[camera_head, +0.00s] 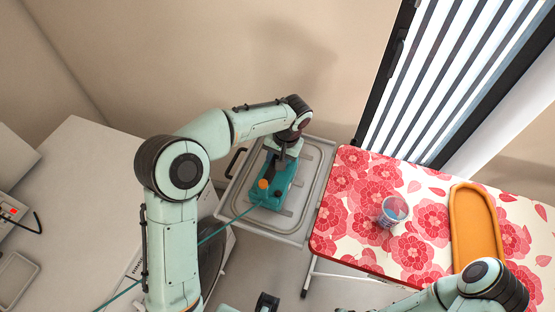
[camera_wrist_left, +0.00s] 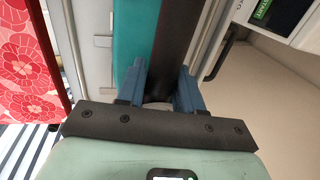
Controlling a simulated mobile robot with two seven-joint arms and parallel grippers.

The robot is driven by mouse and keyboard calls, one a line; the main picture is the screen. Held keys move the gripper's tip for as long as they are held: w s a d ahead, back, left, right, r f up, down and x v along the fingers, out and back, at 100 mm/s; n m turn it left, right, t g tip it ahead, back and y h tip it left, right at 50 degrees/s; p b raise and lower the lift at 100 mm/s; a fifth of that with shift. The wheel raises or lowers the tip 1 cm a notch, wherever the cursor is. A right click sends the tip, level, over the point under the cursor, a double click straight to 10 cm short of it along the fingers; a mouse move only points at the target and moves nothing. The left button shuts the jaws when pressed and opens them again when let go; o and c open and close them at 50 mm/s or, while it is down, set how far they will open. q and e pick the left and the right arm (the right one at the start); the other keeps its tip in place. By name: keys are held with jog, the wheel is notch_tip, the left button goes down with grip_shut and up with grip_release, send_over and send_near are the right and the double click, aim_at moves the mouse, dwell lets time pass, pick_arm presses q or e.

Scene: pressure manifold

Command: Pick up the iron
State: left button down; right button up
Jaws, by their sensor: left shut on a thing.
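The teal iron (camera_head: 272,190) with an orange knob sits on the grey tray (camera_head: 229,203) in the head view. A teal cord runs from it down to the left. My left gripper (camera_head: 287,152) reaches it from above and is shut on its dark handle. In the left wrist view, the blue fingers of my left gripper (camera_wrist_left: 160,88) are on both sides of the dark handle, and the teal iron body (camera_wrist_left: 130,40) shows beside it. I cannot tell whether the iron is clear of the tray. My right arm shows at the lower right, but its gripper is out of view.
Right of the tray is an ironing board (camera_head: 345,205) with a red flower cover, holding a cup (camera_head: 393,210) and an orange oblong tray (camera_head: 473,228). A grey counter (camera_head: 75,190) is on the left. A striped window blind (camera_head: 425,75) stands behind.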

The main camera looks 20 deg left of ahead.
pick_arm(q)
notch_tip(320, 180, up, 19)
jog(key=p, duration=0.3)
pick_arm(e)
jog(key=shift+w+r, duration=0.35)
jog(key=shift+r, duration=0.3)
jog(key=shift+w+r, duration=0.4)
jog(key=shift+r, duration=0.25)
jog(key=shift+w+r, duration=0.35)
jog(key=shift+r, duration=0.3)
